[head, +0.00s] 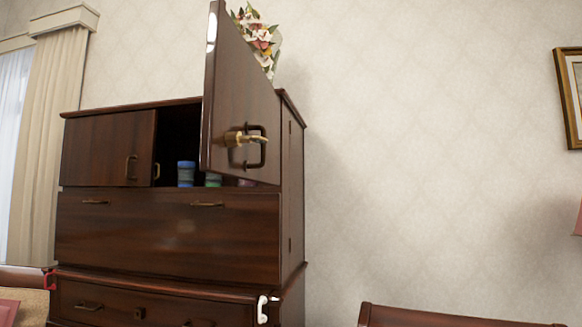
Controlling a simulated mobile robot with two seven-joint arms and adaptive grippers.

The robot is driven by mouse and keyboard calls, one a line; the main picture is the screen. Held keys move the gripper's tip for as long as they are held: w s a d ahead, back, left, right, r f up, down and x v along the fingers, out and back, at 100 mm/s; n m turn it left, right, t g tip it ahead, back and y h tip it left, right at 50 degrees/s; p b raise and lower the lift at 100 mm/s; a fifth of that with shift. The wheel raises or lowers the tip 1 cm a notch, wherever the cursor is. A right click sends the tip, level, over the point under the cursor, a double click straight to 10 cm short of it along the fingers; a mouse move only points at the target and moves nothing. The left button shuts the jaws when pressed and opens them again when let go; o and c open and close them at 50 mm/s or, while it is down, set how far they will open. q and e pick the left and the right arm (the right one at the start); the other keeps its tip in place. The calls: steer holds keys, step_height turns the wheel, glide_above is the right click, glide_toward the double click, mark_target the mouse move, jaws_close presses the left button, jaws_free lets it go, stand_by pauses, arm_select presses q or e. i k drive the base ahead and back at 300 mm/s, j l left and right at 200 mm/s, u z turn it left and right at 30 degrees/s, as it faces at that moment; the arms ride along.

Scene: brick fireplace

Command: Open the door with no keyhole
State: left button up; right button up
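A dark wooden cabinet (168,235) stands against the wall. Its upper left door (95,150) is shut and flat with the front. That door has a brass handle (131,167) near its right edge, and I see no keyhole on it. The upper right door (240,95) stands swung wide open towards me. It has a dark handle (262,153) and a brass fitting (240,138) that looks like a key in a lock. Neither of my grippers is in view.
Blue (186,173) and green (213,179) containers stand in the open compartment. Flowers (258,40) show behind the open door. A wooden furniture edge (440,317) shows at bottom right.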

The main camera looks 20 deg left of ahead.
mark_target(118, 150)
steer(key=u, duration=1.75)
steer(key=i, duration=0.1)
